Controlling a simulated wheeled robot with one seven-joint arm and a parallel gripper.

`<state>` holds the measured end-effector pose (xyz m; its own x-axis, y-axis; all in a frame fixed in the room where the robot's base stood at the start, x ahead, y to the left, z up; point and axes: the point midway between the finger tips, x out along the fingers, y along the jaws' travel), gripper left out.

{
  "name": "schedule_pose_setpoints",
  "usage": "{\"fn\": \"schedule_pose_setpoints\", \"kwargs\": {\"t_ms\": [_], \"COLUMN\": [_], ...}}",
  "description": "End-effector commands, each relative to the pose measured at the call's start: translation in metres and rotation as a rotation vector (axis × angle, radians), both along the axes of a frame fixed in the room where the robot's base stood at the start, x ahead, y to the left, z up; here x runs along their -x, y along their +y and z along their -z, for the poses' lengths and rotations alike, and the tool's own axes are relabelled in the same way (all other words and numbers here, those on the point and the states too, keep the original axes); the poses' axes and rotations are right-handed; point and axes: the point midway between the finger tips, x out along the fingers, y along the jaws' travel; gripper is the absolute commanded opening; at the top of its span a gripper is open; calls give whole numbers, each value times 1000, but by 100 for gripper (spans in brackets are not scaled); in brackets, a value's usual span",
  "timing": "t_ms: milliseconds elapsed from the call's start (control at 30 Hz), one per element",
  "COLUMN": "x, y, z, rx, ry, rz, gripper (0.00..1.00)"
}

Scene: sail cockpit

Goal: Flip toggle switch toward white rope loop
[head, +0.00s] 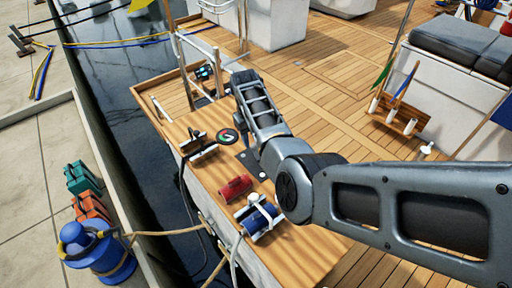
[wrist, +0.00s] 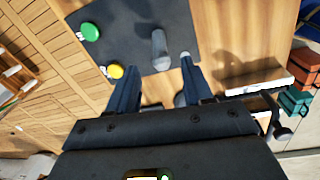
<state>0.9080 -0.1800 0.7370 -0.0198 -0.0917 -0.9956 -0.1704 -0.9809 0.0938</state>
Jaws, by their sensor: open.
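In the wrist view, a dark panel (wrist: 130,30) on the wooden deck carries a grey toggle lever (wrist: 159,46), a green button (wrist: 90,31) and a yellow button (wrist: 115,71). My gripper (wrist: 159,63) is open and empty, its two dark fingers apart and pointing toward the panel. The lever shows just beyond the gap between the fingertips; I cannot tell whether they touch. In the head view, part of the panel (head: 249,160) shows beside my arm, which hides the gripper. White rope or strapping (head: 258,199) shows around a blue cylinder (head: 260,220); I cannot clearly make out a loop.
Metal rails (head: 215,60) stand behind. Teal (head: 82,177) and orange (head: 90,208) cases stand on the dock, across dark water. Open deck lies to the right.

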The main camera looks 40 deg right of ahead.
Motion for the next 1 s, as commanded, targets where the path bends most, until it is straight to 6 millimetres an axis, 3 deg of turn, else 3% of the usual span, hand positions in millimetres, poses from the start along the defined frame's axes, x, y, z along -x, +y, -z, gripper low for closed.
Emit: {"fn": "schedule_pose_setpoints", "kwargs": {"t_ms": [200,400,767,1000], "x": [1,1,1,1], "y": [-4,-6,-7,-7], "z": [36,58,63,63], "rx": [0,2,4,4], "ry": [0,-1,-3,-3], "rz": [2,2,2,2], "gripper": [51,51,51,30]}}
